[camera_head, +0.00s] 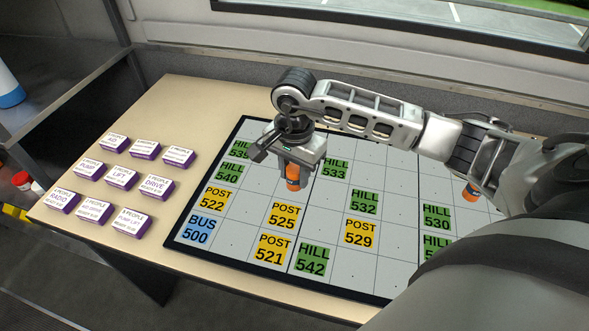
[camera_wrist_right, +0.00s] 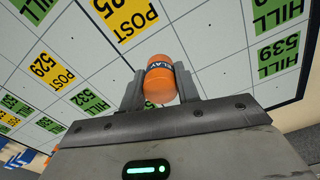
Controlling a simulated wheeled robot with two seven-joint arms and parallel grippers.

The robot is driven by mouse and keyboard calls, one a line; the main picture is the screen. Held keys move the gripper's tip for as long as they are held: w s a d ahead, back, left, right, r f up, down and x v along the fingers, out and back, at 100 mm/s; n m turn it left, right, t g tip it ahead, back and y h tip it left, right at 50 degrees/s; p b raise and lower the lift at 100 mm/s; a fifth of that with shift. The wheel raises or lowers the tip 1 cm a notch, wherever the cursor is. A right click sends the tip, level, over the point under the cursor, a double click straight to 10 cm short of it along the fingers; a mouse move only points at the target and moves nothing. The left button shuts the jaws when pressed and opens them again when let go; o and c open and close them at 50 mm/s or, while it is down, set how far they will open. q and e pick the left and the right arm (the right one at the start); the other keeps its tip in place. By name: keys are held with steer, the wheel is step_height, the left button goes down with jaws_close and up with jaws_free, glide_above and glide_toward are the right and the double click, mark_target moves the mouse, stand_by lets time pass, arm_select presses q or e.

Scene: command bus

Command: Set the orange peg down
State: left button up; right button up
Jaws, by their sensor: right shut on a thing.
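My right gripper (camera_head: 291,168) points down over the board, shut on an orange peg (camera_head: 293,177). The peg is a short orange cylinder with a dark lettered band; it also shows between the two fingers in the right wrist view (camera_wrist_right: 160,85). It is over the grid board (camera_head: 231,233), just beyond the yellow POST 525 tile (camera_head: 284,215). I cannot tell whether its lower end touches the board. A second orange peg (camera_head: 471,191) stands on the right part of the board, partly hidden by my right arm. My left gripper is out of view.
Several purple-edged white blocks (camera_head: 120,177) lie in rows on the table (camera_head: 189,95), left of the board. Green, yellow and blue lettered tiles, such as BUS 500 (camera_head: 199,230), lie on the board, with bare squares between them. My right arm covers the board's right side.

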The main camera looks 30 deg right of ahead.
mark_target(294, 168)
steer(key=shift+f, duration=0.15)
steer(key=o, duration=1)
step_height(294, 168, up, 12)
steer(key=shift+r+b, duration=0.2)
steer(key=shift+b, duration=0.4)
